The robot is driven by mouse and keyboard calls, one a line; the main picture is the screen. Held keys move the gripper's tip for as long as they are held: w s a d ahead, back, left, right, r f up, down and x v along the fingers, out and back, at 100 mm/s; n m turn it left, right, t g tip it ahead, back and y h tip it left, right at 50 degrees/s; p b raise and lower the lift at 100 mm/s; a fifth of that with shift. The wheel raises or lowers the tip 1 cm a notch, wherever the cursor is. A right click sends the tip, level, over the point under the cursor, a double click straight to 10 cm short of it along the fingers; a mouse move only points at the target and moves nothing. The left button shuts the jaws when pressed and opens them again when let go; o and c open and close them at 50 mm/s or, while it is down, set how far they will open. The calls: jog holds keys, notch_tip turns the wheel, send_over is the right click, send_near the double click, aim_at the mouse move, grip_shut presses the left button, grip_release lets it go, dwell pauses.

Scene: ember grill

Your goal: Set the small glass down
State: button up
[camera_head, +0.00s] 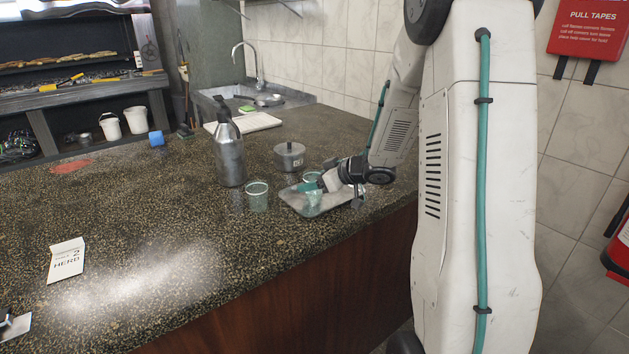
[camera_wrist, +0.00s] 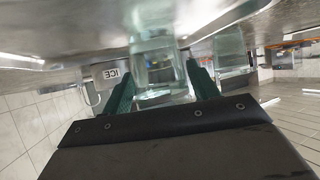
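One clear greenish glass (camera_head: 257,197) stands upright on the counter, left of a shallow metal tray (camera_head: 336,203). A second small glass (camera_head: 312,196) is at the tray, beside my gripper (camera_head: 327,183), which reaches in low from the right. In the wrist view, this glass (camera_wrist: 153,65) sits between the two green fingers of my gripper (camera_wrist: 160,88), which press close on both sides. Its end seems to meet the grey surface; I cannot tell whether it touches. Another glass (camera_wrist: 230,52) shows to the right in the wrist view.
A sink (camera_head: 268,98) and white board (camera_head: 250,121) are farther back. A folded card (camera_head: 66,259) stands at the left; the counter between is clear.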

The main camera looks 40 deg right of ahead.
jog(key=shift+o, duration=0.8)
jog(key=shift+s+r, duration=0.1)
jog(key=shift+r, duration=0.15)
jog(key=v, duration=1.1)
notch_tip(320, 180, up, 10)
jog(key=s+a+m+h, duration=0.15)
jog(key=m+h, duration=0.25)
jog(key=h, duration=0.6)
jog(key=s+a+f+g+y, duration=0.2)
jog(key=s+a+g, duration=0.3)
jog(key=s+a, duration=0.5)
jog(key=s+a+f+g+y, duration=0.2)
jog(key=s+a+g, duration=0.3)
jog(key=s+a, duration=0.6)
jog(key=s+y, duration=0.1)
jog(key=s, duration=0.2)
jog(key=shift+s+m, duration=0.4)
